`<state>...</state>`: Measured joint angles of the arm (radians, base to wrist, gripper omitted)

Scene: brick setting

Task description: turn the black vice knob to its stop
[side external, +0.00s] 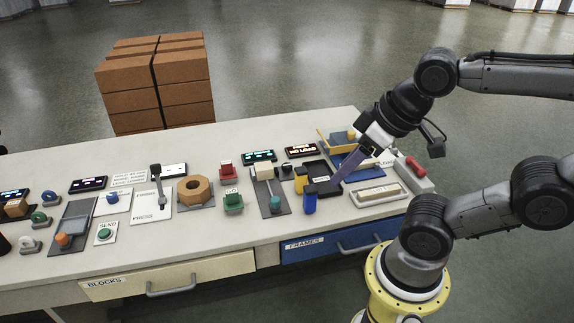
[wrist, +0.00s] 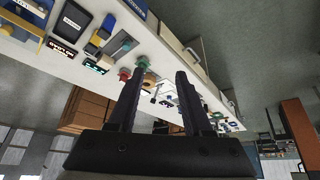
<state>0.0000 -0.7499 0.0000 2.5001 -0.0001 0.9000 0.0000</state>
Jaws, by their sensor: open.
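I cannot pick out the black vice knob with certainty. A small dark knob (side external: 287,166) stands in the side view behind the yellow block, but whether it belongs to a vice is unclear. A grey rail plate (side external: 281,208) with a beige block and a teal knob (side external: 275,203) lies just left of it. My gripper (side external: 336,183) reaches down over the bench's right part, beside the black tray (side external: 319,169). In the wrist view my gripper (wrist: 160,74) has its two dark fingers apart, with nothing held between them.
A yellow block (side external: 301,180) and a blue block (side external: 309,203) stand close left of my gripper. A grey box with a red handle (side external: 415,166) is at the right.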

